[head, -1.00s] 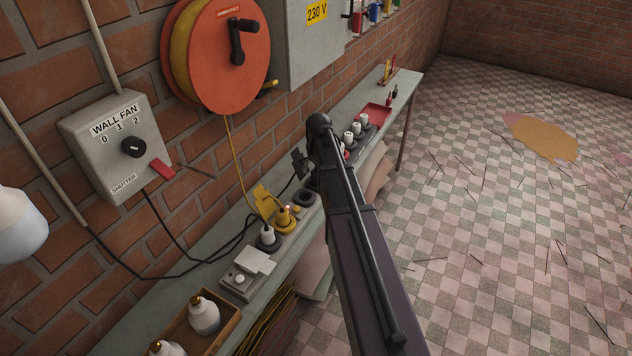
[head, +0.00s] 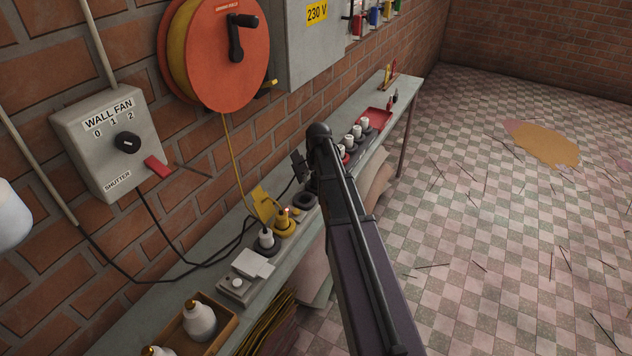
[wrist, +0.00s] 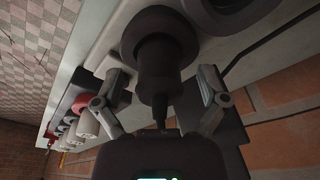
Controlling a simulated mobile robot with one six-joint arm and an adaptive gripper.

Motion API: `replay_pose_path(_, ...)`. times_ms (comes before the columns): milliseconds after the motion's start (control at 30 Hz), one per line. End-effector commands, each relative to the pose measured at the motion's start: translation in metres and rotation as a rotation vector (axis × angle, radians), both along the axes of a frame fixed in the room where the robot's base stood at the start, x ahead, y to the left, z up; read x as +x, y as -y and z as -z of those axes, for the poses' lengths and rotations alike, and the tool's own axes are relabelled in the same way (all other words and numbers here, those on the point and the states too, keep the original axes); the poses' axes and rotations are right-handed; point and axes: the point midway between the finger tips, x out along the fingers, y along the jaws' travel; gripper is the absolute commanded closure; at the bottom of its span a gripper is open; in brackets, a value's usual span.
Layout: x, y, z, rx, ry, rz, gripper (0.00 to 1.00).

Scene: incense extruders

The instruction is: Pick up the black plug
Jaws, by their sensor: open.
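The black plug (wrist: 160,62) shows large in the wrist view, with a broad round head and a narrower ribbed body tapering toward my palm. My gripper (wrist: 161,88) is open, with one finger on each side of the plug's body. Gaps show between the fingers and the plug, so it is not clamped. In the head view my gripper (head: 300,165) is over the bench, and my arm hides most of it. I cannot make out the plug there.
The narrow bench (head: 172,272) runs along the brick wall. On it are a yellow plug (head: 285,225), a white plug (head: 266,238) and a wooden tray (head: 226,330) with white bottles. White-topped pieces (head: 357,132) stand farther along. Black cables (head: 180,262) run down the wall.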

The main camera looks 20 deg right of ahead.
Motion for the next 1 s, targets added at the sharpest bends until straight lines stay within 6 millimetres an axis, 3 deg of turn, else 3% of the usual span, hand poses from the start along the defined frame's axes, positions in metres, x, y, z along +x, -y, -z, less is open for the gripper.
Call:
replay_pose_path(133, 0.0, 0.0, 0.0, 0.0, 0.0, 0.0, 0.11)
replay_pose_path(400, -0.0001, 0.0, 0.0, 0.0, 0.0, 0.0, 0.91)
replay_pose_path(433, -0.0001, 0.0, 0.0001, 0.0, 0.0, 0.0, 0.96)
replay_pose_path(1000, 0.0, -0.0003, -0.0074, 0.001, 0.0, 0.0, 0.96)
